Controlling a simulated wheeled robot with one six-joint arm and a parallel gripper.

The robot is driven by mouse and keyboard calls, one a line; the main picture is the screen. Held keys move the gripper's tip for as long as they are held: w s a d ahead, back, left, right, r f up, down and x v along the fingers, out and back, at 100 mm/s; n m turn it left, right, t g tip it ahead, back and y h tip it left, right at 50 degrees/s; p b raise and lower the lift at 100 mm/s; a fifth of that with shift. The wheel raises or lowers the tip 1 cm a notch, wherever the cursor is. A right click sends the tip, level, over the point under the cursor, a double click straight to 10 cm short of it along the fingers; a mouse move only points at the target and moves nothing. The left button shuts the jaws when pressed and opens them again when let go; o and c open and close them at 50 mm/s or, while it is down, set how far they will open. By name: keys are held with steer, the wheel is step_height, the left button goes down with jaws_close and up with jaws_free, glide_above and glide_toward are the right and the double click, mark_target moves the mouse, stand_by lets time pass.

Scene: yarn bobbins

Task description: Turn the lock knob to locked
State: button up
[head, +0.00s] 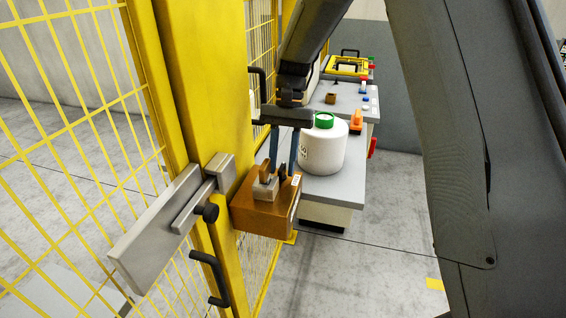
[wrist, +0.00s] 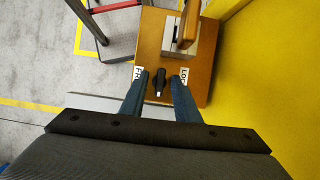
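The lock box (head: 262,216) is a brown-orange block on the yellow post; it also shows in the wrist view (wrist: 204,84). The lock knob (wrist: 159,81) is small and black with a white mark at its lower end, which points back toward my gripper. Partly covered white labels sit on its left, starting "FR", and on its right, starting "LOC". My gripper (wrist: 161,84) is open, with one blue finger on each side of the knob and visible gaps between. In the head view my gripper (head: 283,153) reaches down over the box's far side.
A metal block with an upright brown piece (wrist: 187,28) stands on the box beyond the knob. A yellow mesh fence and post (head: 205,100) are left. A white bottle with a green cap (head: 323,148) stands on a grey bench close right of my gripper.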

steer(key=b+v, duration=0.3)
steer(key=v, duration=0.5)
steer(key=shift+s+f, duration=0.1)
steer(key=shift+f, duration=0.05)
steer(key=s+d+f+n+t+b, duration=0.1)
steer(key=s+d+f+n+t, duration=0.1)
steer(key=s+d+f, duration=0.5)
steer(key=s+d+f+n+t+h+b, duration=0.1)
steer(key=s+d+f+t+b, duration=0.1)
steer(key=s+d+f, duration=0.4)
steer(key=s+f+t, duration=0.1)
steer(key=s, duration=0.4)
steer(key=shift+s+d+f+n+t, duration=0.2)
steer(key=shift+d+n+t, duration=0.15)
steer(key=shift+n+t, duration=0.05)
